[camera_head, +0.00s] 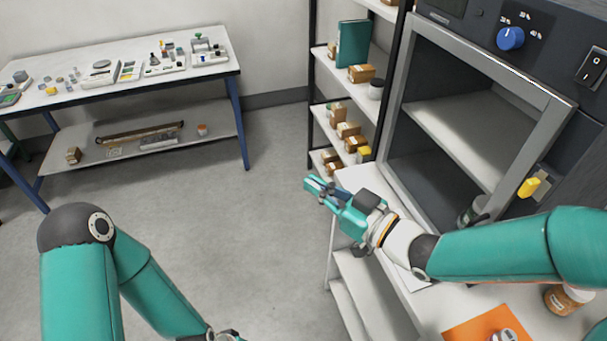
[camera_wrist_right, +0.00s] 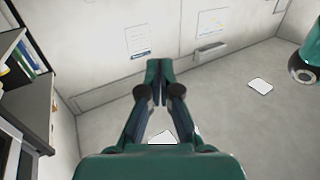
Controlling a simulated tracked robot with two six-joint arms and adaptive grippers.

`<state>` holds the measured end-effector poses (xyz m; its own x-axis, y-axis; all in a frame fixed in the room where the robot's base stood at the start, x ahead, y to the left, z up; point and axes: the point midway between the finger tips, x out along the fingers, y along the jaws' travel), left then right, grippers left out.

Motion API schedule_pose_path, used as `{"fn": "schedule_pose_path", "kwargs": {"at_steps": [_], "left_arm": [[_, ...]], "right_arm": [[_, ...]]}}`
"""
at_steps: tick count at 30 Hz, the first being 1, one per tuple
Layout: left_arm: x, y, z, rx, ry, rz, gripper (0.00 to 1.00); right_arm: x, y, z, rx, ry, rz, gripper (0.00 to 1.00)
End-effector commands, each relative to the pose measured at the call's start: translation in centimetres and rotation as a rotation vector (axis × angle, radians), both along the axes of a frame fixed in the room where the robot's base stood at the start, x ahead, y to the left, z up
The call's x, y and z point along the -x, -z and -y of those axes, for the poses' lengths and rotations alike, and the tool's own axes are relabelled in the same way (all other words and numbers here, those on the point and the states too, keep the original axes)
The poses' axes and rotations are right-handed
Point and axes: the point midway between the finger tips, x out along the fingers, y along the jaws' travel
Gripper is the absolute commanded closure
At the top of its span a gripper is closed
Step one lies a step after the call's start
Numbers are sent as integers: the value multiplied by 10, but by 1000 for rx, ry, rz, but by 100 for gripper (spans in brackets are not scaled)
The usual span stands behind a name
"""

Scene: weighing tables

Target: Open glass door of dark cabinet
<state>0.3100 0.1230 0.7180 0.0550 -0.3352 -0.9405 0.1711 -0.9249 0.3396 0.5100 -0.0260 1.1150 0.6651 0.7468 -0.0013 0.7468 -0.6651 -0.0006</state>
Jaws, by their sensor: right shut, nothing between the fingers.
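The dark cabinet (camera_head: 575,140) stands on a white table at the right of the head view. Its glass door (camera_head: 548,92) has a grey frame, and a shelf shows through it. The door looks to lie against the cabinet front, though I cannot be sure it is fully closed. A small yellow piece (camera_head: 528,187) shows by the door's right edge. My right gripper (camera_head: 312,187) is left of the cabinet, apart from the door and pointing away from it. In the right wrist view its fingers (camera_wrist_right: 160,92) are together and empty.
A shelf rack (camera_head: 313,100) with small boxes and a teal binder stands behind the cabinet. A brown jar (camera_head: 566,299) and an orange sheet (camera_head: 470,330) lie on the white table in front. A workbench (camera_head: 215,68) stands at the far left. The floor between is clear.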

Motion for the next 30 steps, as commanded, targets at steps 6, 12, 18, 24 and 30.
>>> {"fn": "schedule_pose_path", "kwargs": {"at_steps": [6, 12, 18, 24, 30], "left_arm": [[0, -8, 0, 0, 0, 0, 60], [0, -7, 0, 0, 0, 0, 60], [0, -7, 0, 0, 0, 0, 60], [0, -7, 0, 0, 0, 0, 60], [0, -7, 0, 0, 0, 0, 60]], "right_arm": [[-11, 0, -13, 0, -1, 0, 100], [-12, 0, -14, -1, -1, 1, 100], [-12, 0, -20, -1, 0, 1, 100], [-12, 0, -13, -1, 2, 1, 100], [-12, 0, -12, -1, 1, 1, 100]]}}
